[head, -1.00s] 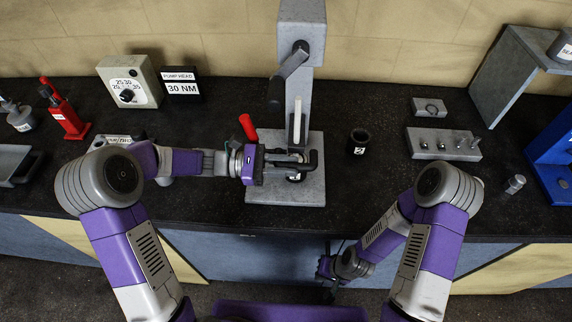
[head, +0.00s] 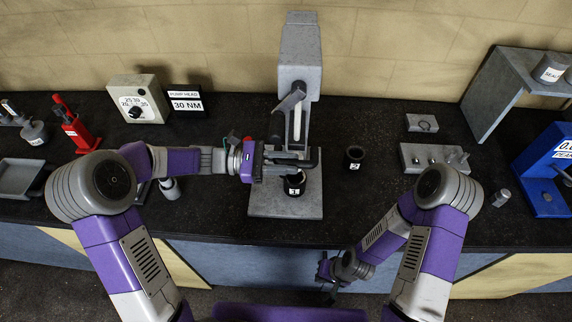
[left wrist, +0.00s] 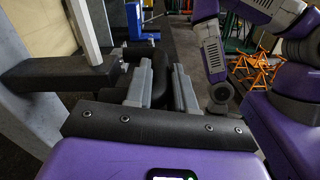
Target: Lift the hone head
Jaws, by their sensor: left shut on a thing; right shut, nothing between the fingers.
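The honing stand has a grey column (head: 300,60), a white rod (head: 297,120) and a grey base plate (head: 285,208). A dark crosspiece, which I take for the hone head (head: 314,157), is at the front of the column. My left gripper (head: 296,158) is shut on its dark upright part, which shows between the fingers in the left wrist view (left wrist: 161,82). A black cylinder marked 1 (head: 294,186) stands on the base below the fingers, its top partly hidden. My right gripper (head: 325,270) is shut and empty, low in front of the bench.
A black cylinder marked 2 (head: 354,157) stands right of the stand. A grey block with pegs (head: 415,156) and a blue fixture (head: 545,180) are farther right. A dial box (head: 137,100) and red tool (head: 77,132) stand left. The bench front is mostly clear.

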